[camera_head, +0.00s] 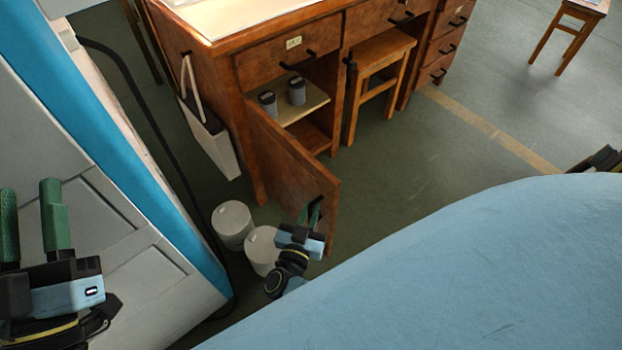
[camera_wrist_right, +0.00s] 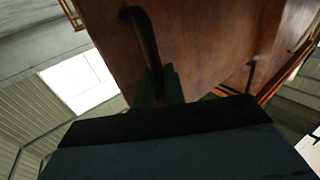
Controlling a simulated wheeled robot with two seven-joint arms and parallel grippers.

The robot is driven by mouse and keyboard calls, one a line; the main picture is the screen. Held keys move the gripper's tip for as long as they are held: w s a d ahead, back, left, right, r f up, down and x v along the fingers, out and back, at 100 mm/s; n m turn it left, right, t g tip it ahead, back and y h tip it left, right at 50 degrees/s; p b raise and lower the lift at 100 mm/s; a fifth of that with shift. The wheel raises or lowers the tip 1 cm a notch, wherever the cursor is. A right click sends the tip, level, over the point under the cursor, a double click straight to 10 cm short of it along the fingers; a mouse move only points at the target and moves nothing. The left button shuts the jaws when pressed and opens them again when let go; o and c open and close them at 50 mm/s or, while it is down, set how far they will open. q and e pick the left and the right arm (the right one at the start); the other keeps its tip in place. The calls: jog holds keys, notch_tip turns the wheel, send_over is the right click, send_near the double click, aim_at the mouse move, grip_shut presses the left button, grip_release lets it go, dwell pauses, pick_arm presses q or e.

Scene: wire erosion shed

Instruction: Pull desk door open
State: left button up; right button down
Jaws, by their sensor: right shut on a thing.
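The brown wooden desk door (camera_head: 285,170) stands swung out from the left cabinet of the desk (camera_head: 222,60), and the shelf inside shows. My right gripper (camera_head: 312,210) is at the outer end of the door, shut on its dark handle. In the right wrist view the curved black handle (camera_wrist_right: 145,40) runs down between the green fingers of this gripper (camera_wrist_right: 158,86), with the door panel (camera_wrist_right: 205,45) behind. My left gripper (camera_head: 32,212) is open and empty at the lower left, far from the door.
Two pale cylindrical bins (camera_head: 232,224) stand on the floor left of the door, close to my right arm. Two grey cups (camera_head: 297,91) stand on the cabinet shelf. A stool (camera_head: 378,60) is under the desk. Floor right of the door is clear.

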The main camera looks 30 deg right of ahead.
jog(key=shift+w+r, duration=0.1)
jog(key=shift+w, duration=0.05)
jog(key=c, duration=1.6)
grip_release()
jog(key=shift+a, duration=0.1)
